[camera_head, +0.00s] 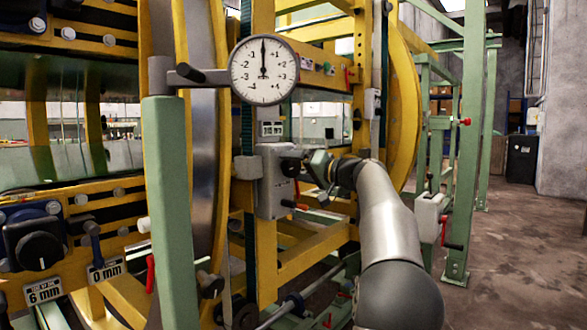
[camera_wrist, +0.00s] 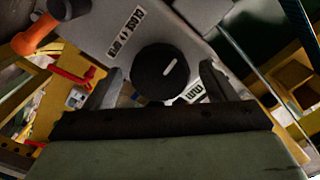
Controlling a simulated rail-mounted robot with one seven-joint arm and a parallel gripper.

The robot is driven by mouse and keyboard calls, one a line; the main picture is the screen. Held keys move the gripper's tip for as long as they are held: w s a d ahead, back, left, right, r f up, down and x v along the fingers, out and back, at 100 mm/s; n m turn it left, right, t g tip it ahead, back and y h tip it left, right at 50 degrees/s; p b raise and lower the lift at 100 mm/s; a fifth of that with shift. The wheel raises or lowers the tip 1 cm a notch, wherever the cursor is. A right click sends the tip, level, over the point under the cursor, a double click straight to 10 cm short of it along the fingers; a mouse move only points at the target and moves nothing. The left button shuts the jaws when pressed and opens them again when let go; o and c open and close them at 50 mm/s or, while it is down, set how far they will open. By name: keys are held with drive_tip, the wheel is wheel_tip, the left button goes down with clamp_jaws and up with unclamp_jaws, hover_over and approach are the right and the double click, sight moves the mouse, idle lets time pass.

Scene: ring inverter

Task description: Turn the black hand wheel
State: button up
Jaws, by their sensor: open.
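A round black hand wheel (camera_wrist: 163,72) with a white pointer line sits on a grey box (camera_wrist: 110,28) in the wrist view. In the head view the wheel (camera_head: 290,167) shows small and partly hidden on the front of the grey box (camera_head: 272,195). My gripper (camera_wrist: 160,82) is open, with one finger on each side of the wheel. Whether the fingers touch it I cannot tell. In the head view my gripper (camera_head: 308,165) is at the box, reaching in from the right. A label (camera_wrist: 125,33) on the box reads CLOSE and OPEN.
A dial gauge (camera_head: 263,70) above the box points straight up. An orange handle (camera_wrist: 36,36) juts out near the box. A green post (camera_head: 168,210) and another black knob (camera_head: 38,250) stand at the left. Open floor (camera_head: 520,240) lies to the right.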

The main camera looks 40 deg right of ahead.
drive_tip(key=p+v, duration=0.1)
drive_tip(key=v, duration=1.5)
drive_tip(key=shift+p, duration=0.35)
